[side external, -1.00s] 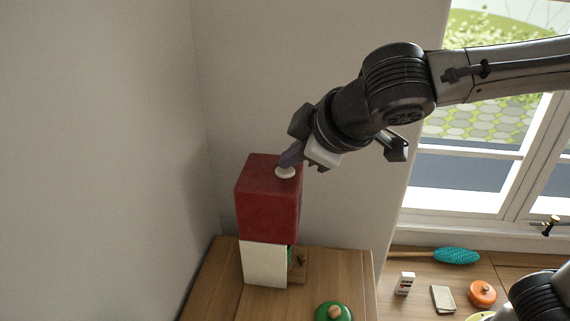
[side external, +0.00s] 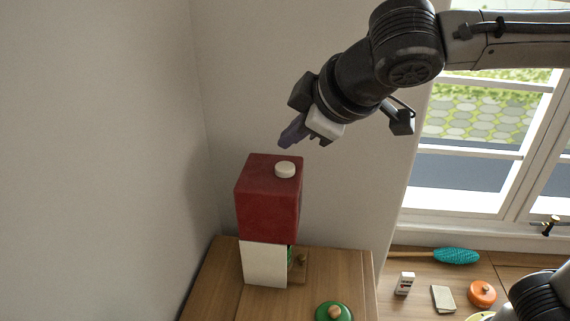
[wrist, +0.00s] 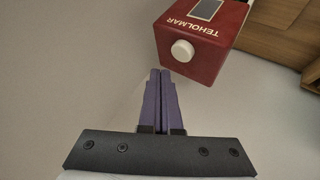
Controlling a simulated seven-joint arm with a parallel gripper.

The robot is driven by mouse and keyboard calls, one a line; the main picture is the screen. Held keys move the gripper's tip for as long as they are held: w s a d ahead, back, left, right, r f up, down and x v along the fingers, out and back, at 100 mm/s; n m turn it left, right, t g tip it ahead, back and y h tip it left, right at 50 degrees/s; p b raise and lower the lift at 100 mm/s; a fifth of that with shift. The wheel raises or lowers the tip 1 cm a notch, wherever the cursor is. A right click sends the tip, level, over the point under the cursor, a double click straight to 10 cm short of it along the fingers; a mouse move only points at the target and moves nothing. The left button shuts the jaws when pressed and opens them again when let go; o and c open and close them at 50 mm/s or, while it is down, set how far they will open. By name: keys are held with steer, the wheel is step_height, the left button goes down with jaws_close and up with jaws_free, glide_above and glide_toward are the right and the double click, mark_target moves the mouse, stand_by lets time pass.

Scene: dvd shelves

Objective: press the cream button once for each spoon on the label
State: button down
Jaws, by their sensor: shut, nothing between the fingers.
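The cream button (side external: 285,169) is a round knob on the top of a red box (side external: 268,205). The button stands raised and nothing touches it. In the wrist view the button (wrist: 182,50) and the red box (wrist: 205,35) are beyond the fingertips, and the box carries white lettering "TEHOLMAR" and a dark panel. My gripper (side external: 288,143) is above the button, apart from it, with its purple fingers closed together and empty. The closed fingers also show in the wrist view (wrist: 160,75). No label with spoons can be made out.
A green lid (side external: 333,312) lies in front. Walls stand behind and left.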

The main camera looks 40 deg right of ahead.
mark_target(291, 169)
steer(key=shift+r, duration=1.65)
